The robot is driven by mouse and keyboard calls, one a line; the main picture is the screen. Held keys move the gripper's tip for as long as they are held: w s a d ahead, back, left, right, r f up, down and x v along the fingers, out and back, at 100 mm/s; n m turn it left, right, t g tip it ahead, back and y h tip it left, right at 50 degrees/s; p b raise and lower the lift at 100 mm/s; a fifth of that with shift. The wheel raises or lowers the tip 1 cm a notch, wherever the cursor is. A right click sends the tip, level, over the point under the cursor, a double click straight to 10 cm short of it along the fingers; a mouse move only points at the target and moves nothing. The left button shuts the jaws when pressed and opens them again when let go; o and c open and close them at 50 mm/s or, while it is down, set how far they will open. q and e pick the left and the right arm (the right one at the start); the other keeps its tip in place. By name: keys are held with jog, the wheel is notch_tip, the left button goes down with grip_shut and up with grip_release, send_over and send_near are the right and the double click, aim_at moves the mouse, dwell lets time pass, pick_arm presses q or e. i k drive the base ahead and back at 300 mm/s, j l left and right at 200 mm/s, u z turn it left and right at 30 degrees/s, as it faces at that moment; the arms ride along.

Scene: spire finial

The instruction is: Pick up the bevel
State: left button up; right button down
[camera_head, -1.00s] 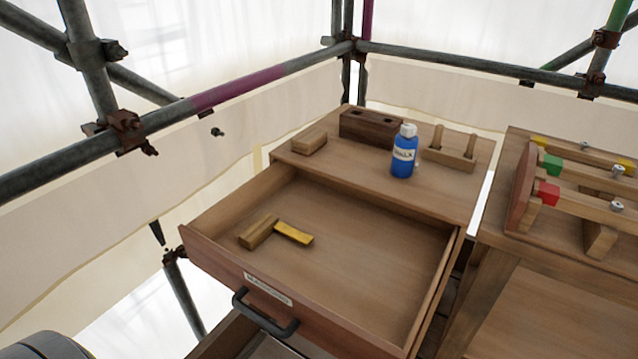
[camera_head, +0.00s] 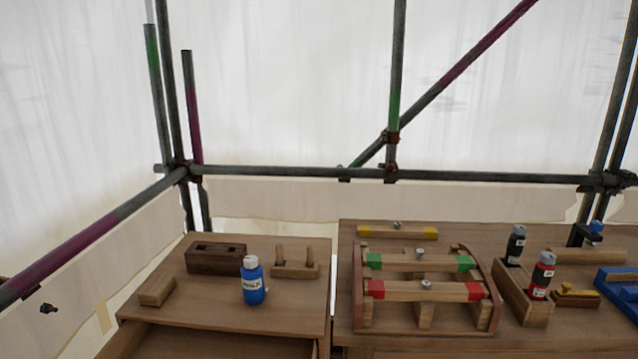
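The bevel is not in view now; the wood-and-brass tool seen in the open drawer earlier lies below the picture. Only a strip of the drawer (camera_head: 190,345) shows at the bottom left edge, under the cabinet top (camera_head: 200,309). Neither of my grippers is in view.
On the cabinet top stand a blue bottle (camera_head: 253,282), a dark wooden block (camera_head: 215,257), a small light block (camera_head: 157,291) and a two-peg holder (camera_head: 295,264). The right bench holds a clamped wooden frame (camera_head: 420,290), bottles in a box (camera_head: 523,293) and a blue tool (camera_head: 618,280). Scaffold poles (camera_head: 400,172) stand behind.

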aim_at(568, 301)
jog(key=u, duration=1.15)
jog(key=z, duration=2.55)
jog(key=i+l, duration=0.3)
jog(key=l, duration=0.15)
